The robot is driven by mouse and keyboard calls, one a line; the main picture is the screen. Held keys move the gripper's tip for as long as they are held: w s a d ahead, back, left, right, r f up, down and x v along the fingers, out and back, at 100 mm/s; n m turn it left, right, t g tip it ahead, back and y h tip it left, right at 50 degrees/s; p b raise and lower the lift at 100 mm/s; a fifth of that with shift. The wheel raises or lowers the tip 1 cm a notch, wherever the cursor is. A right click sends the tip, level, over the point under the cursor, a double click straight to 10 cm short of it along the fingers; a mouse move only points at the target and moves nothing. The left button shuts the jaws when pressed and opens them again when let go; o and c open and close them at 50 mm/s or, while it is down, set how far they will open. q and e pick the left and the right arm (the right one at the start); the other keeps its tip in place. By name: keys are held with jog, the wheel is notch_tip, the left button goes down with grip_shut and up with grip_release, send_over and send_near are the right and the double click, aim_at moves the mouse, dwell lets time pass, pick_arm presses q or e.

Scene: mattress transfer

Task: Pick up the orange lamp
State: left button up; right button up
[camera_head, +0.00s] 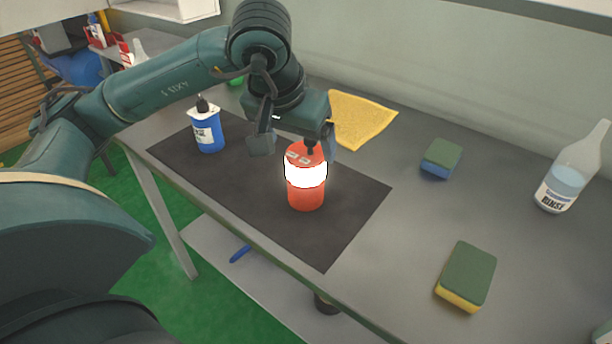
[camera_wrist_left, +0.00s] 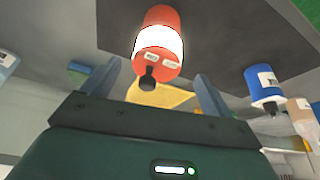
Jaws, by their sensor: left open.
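The orange lamp (camera_head: 306,193) stands upright on the dark mat (camera_head: 250,205), with a bright glowing white band around its middle. My left gripper (camera_head: 292,148) is open, just above and behind the lamp's top in the head view. In the left wrist view the lamp (camera_wrist_left: 160,42) shows ahead of and between the two spread fingers of the left gripper (camera_wrist_left: 156,80), its dark top knob toward me. I cannot tell whether a finger touches it. My right gripper is in neither view.
A blue-and-white bottle (camera_head: 208,130) stands on the mat left of the lamp. A yellow cloth (camera_head: 360,120) lies behind it. Two sponges, one blue-green (camera_head: 441,158) and one yellow-green (camera_head: 466,276), and a rinse bottle (camera_head: 572,175) are to the right. The table between is clear.

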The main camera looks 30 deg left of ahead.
aim_at(304, 153)
pick_arm(q)
jog(key=x, duration=0.5)
jog(key=shift+d+f, duration=0.1)
jog(key=shift+d, duration=0.1)
jog(key=shift+w, duration=0.1)
jog(key=c, duration=1.3)
